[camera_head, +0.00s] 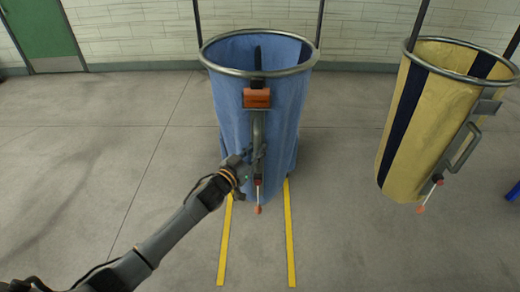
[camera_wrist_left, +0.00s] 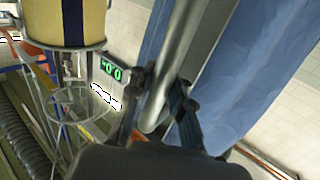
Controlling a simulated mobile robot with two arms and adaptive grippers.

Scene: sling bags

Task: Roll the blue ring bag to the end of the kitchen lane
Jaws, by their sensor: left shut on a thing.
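The blue ring bag (camera_head: 235,110) hangs open-topped from a grey metal ring near the middle of the head view. A grey vertical handle (camera_head: 258,130) runs down its front below an orange block (camera_head: 257,98). My left gripper (camera_head: 252,160) is at the handle's lower part. In the left wrist view its fingers (camera_wrist_left: 163,98) are closed around the grey handle tube (camera_wrist_left: 182,50), with the blue cloth (camera_wrist_left: 235,85) behind. A red-tipped lever (camera_head: 258,208) hangs below the handle. My right gripper is not in view.
Two yellow floor lines (camera_head: 290,245) run from under the blue bag towards me, forming a lane. A yellow bag with dark stripes (camera_head: 420,110) hangs to the right. A green door (camera_head: 42,30) is at the back left. The floor on the left is clear.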

